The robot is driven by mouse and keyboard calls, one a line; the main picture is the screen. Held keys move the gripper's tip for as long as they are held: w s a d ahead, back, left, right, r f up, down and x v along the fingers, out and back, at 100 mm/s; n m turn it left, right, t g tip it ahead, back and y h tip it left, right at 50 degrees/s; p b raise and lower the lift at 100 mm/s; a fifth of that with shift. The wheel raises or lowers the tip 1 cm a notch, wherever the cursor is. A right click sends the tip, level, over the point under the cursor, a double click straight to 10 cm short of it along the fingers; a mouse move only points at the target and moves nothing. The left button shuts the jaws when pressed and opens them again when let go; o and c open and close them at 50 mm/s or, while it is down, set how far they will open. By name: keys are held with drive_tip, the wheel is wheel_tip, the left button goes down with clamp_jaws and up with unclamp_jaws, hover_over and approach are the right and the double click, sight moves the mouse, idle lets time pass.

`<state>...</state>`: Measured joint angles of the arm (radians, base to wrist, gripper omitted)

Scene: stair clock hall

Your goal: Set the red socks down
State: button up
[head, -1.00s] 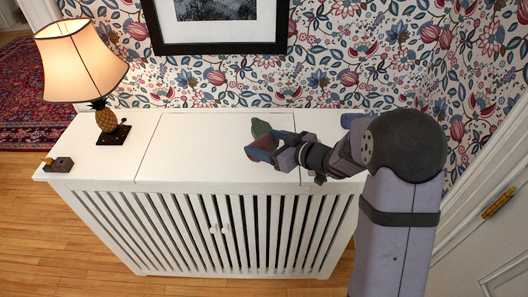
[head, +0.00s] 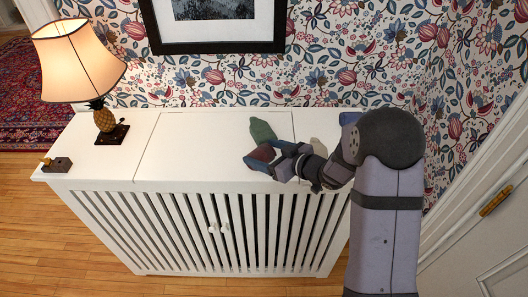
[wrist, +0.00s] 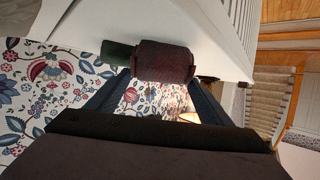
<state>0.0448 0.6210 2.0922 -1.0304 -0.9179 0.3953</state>
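The red socks (head: 263,153), a dark red bundle, are between the fingers of my gripper (head: 268,159), near the front edge of the white slatted cabinet (head: 195,150). In the wrist view the red socks (wrist: 163,62) fill the gap between the two fingertips (wrist: 160,78). My gripper is shut on them. I cannot tell whether the bundle touches the cabinet top. A green bundle (head: 262,130) lies on the top just behind the red one; it also shows left of it in the wrist view (wrist: 117,52).
A lit lamp with a pineapple base (head: 104,117) and a small dark block-like object (head: 57,164) stand at the left end. The middle top is clear. A framed picture (head: 218,47) hangs behind.

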drive_tip(key=shift+o, duration=1.2)
drive_tip(key=shift+r, duration=0.2)
drive_tip(key=b+v, duration=0.1)
drive_tip(key=v, duration=1.1)
drive_tip(key=s+d+f+m+g+h, duration=0.25)
drive_tip(key=d+f+m+h, duration=0.3)
drive_tip(key=d+h, duration=0.55)
drive_tip(key=s+a+f+m+g, duration=0.1)
drive_tip(key=s+g, duration=0.1)
drive_tip(key=s, duration=0.4)
drive_tip(key=s+a+m+g+y, duration=0.1)
drive_tip(key=s+g, duration=0.1)
drive_tip(key=s, duration=0.5)
drive_tip(key=s+a+f+m+g, duration=0.1)
drive_tip(key=s+a+g, duration=0.1)
drive_tip(key=s, duration=0.5)
drive_tip(key=shift+f+g, duration=0.3)
drive_tip(key=shift+g, duration=0.25)
